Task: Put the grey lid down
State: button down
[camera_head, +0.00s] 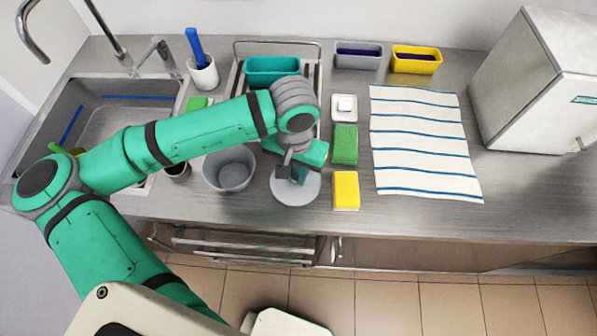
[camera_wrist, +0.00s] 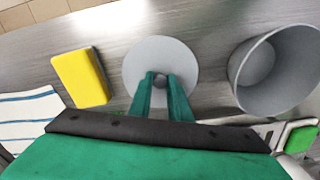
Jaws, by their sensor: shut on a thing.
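The grey lid (camera_head: 296,191) is a round disc with a small dark knob, at the front of the steel counter between a grey tub and a yellow sponge. My gripper (camera_head: 293,172) is above it, pointing down, with its fingers shut on the knob. In the wrist view the lid (camera_wrist: 178,55) lies flat beyond my fingers (camera_wrist: 161,82), which close around the knob. The lid looks level and at or very close to the counter; I cannot tell whether it touches. The open grey tub (camera_head: 230,172) stands just left of the lid, and on its right in the wrist view (camera_wrist: 275,75).
A yellow sponge (camera_head: 346,190) and a green sponge (camera_head: 344,145) lie right of the lid. A striped towel (camera_head: 420,145) lies further right. Teal (camera_head: 272,70), grey (camera_head: 358,56) and yellow (camera_head: 417,60) bins stand at the back. The counter's front edge is near the lid.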

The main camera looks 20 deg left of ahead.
jog(key=c, duration=1.6)
grip_release()
jog(key=shift+f, duration=0.1)
jog(key=shift+c, duration=0.2)
jog(key=shift+a, duration=0.1)
